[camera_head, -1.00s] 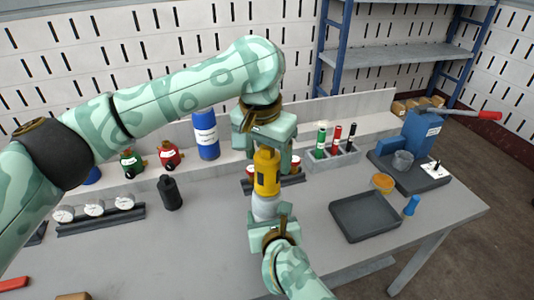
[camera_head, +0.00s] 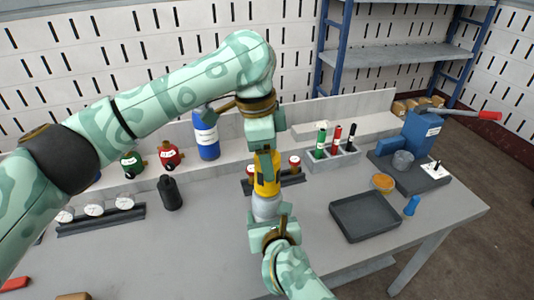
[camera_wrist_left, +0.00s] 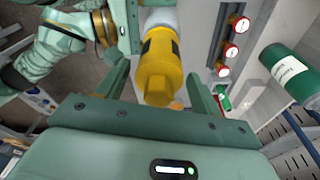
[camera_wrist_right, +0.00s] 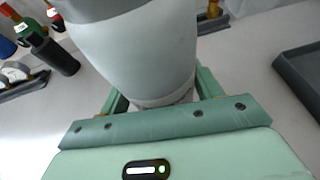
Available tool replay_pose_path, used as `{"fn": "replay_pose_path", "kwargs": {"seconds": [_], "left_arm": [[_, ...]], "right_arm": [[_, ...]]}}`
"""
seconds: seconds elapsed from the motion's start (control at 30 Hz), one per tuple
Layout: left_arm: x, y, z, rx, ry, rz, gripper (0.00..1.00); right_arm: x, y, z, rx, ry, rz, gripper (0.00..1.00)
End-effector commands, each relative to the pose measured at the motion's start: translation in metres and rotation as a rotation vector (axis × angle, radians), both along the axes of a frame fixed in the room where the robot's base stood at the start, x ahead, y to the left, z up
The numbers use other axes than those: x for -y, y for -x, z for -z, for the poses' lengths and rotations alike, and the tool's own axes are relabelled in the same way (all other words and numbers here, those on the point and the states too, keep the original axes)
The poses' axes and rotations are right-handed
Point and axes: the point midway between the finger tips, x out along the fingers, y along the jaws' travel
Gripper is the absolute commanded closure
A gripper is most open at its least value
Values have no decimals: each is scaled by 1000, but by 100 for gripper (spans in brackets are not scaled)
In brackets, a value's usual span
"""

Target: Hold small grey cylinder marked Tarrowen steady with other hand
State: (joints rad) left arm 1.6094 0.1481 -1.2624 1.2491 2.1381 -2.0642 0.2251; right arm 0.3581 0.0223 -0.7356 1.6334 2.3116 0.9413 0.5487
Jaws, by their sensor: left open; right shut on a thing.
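The small grey cylinder (camera_head: 266,208) stands upright above the table with a yellow top part (camera_head: 267,184). Its marking is not readable here. My right gripper (camera_head: 270,222) is shut on the grey body from below; the pale body (camera_wrist_right: 140,50) fills the middle of the right wrist view. My left gripper (camera_head: 265,160) points down from above, at the yellow part. It is open, with its fingers on either side of the yellow part (camera_wrist_left: 158,70) in the left wrist view. I cannot tell whether either finger touches it.
A blue cylinder (camera_head: 207,137) and a black bottle (camera_head: 170,193) stand left.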

Motion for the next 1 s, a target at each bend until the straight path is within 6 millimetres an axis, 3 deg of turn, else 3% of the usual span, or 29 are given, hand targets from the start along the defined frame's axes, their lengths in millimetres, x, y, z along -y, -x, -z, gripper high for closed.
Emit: {"fn": "replay_pose_path", "kwargs": {"seconds": [0.37,0.7,1.0], "left_arm": [[0,0,0,0,0,84,34],[0,0,0,-1,1,571,34],[0,0,0,0,0,604,34]], "right_arm": [[0,0,0,-1,1,0,63],[0,0,0,0,1,0,63],[0,0,0,-1,0,0,63]]}}
